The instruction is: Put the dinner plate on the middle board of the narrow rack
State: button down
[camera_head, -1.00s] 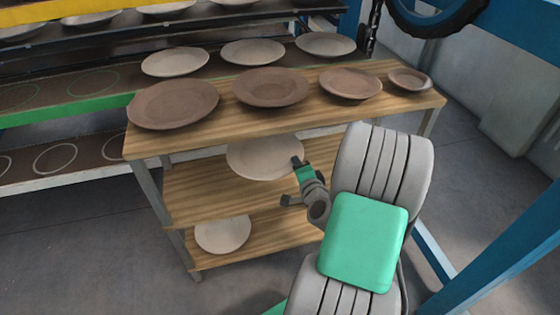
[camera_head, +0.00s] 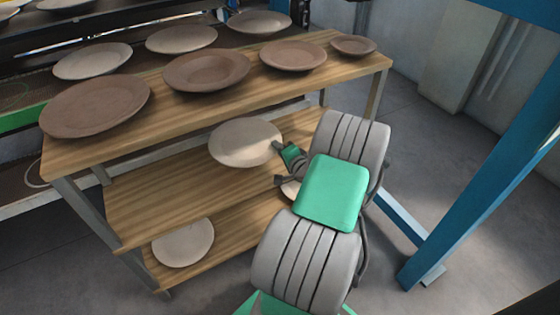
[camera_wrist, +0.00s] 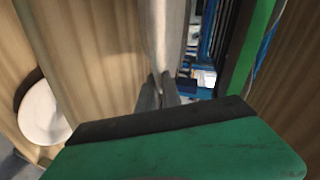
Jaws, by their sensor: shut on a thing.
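A pale dinner plate (camera_head: 240,143) is held roughly level by its right edge, between the top board (camera_head: 330,72) and the middle board (camera_head: 150,212) of the narrow wooden rack. My gripper (camera_head: 277,147) is shut on that edge. In the wrist view the plate (camera_wrist: 166,35) shows nearly edge-on between the fingers (camera_wrist: 156,92). In the head view the plate overlaps the back right part of the middle board; I cannot tell whether it touches the wood.
Several brown plates, one a brown plate (camera_head: 206,70), stand on the top board. A pale plate (camera_head: 184,243) lies on the bottom board. A blue post (camera_head: 480,170) stands at right. A larger rack with pale plates (camera_head: 182,39) stands behind.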

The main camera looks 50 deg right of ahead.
aim_at(281, 163)
jog(key=shift+d+f, duration=0.3)
jog(key=shift+f, duration=0.05)
jog(key=f+b, duration=0.2)
jog(key=f, duration=0.1)
jog(key=shift+d+f, duration=0.2)
jog(key=shift+r, duration=0.15)
jog(key=c, duration=2)
grip_release()
jog(key=shift+f+b, duration=0.3)
jog(key=shift+o, duration=0.9)
jog(key=shift+s, duration=0.1)
jog(key=shift+r, duration=0.1)
